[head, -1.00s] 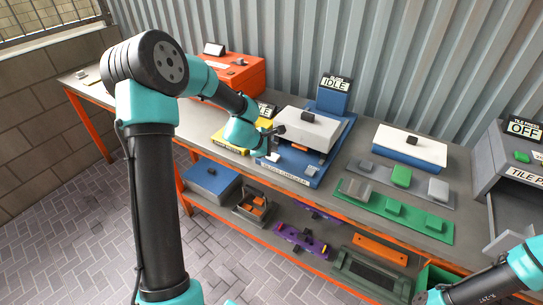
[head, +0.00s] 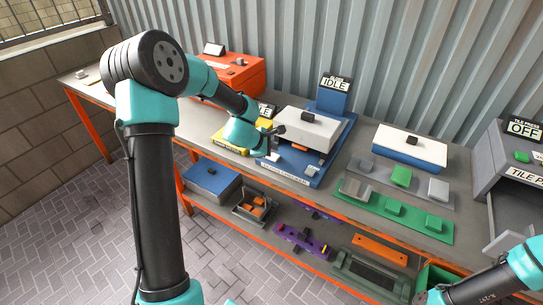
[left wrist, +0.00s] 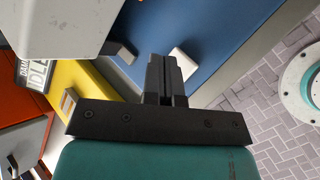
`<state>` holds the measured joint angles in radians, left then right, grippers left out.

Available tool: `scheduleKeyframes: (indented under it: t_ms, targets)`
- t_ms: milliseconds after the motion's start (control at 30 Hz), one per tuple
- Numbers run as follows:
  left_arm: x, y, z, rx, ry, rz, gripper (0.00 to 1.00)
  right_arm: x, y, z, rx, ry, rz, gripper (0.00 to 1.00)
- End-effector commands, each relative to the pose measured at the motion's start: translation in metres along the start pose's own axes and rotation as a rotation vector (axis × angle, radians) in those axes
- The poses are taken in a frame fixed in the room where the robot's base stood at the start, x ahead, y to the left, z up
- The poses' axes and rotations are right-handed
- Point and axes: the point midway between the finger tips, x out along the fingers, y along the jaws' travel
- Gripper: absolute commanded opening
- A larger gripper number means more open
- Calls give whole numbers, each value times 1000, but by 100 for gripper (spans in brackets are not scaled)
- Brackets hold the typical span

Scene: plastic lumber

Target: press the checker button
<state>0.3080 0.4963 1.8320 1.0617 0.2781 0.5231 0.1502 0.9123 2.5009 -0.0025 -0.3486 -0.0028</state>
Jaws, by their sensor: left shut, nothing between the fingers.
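The checker (head: 311,179) is a blue base with a pale grey-white lid (head: 313,130), a black handle on the lid and an upright sign reading IDLE (head: 336,84). A small white button (head: 272,156) sits on the front left of the base; it also shows in the left wrist view (left wrist: 184,60). My left gripper (head: 279,130) is shut and empty, beside the lid's left end and close to the button. In the left wrist view its fingertips (left wrist: 162,62) appear just left of the button; contact cannot be told. Only part of my right arm shows at the bottom right.
A yellow unit (head: 228,138) and an orange box (head: 236,76) stand left of the checker. A blue box with a white lid (head: 410,146), green and grey tile trays (head: 432,226) and a tile press reading OFF (head: 505,165) stand right. A lower shelf holds several parts.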

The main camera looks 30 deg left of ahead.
Motion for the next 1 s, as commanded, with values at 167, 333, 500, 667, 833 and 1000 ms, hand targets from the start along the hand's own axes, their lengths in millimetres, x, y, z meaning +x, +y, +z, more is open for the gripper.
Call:
scheduleKeyframes:
  t_ms: [167,333,500,667,833,1000]
  targets:
    - [0,0,0,0,0,0,0,0,0,0,0,0,0,43]
    - [0,0,0,0,0,0,0,0,0,0,0,0,0,43]
    - [0,0,0,0,0,0,0,0,0,0,0,0,0,43]
    - [1,-1,-1,-1,0,-1,0,0,0,0,0,0,0,43]
    - [5,-4,-4,-2,0,-1,0,0,0,0,0,0,0,43]
    - [6,-4,-5,0,0,0,0,0,0,0,0,0,0,43]
